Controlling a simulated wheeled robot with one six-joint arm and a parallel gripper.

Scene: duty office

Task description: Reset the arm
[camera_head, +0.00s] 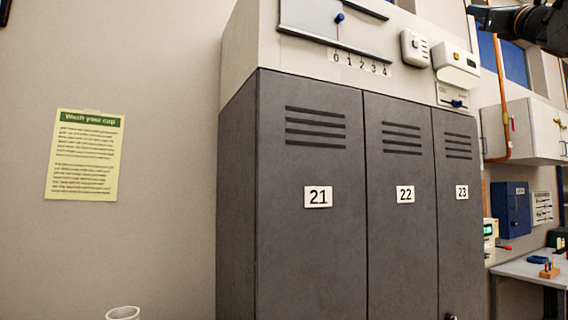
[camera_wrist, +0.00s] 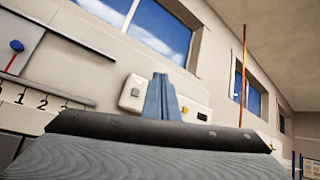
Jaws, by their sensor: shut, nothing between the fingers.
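My gripper (camera_wrist: 161,97) shows in the wrist view. Its two blue-grey fingers are together with nothing between them, pointing up and away in front of the wall. The dark and grey body of my gripper fills the bottom of that view. In the head view, part of my dark arm (camera_head: 540,27) is raised at the top right corner, cut off by the picture's edge. It appears in front of the windows there. My gripper looks free of contact in the wrist view.
Grey lockers (camera_head: 312,240) numbered 21, 22 and 23 stand in the middle. Above them are a slider panel with a blue knob (camera_head: 340,18) and white wall boxes (camera_head: 456,65). A white cabinet (camera_head: 525,128) and desk (camera_head: 530,271) are right. A cup (camera_head: 123,313) shows at bottom left.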

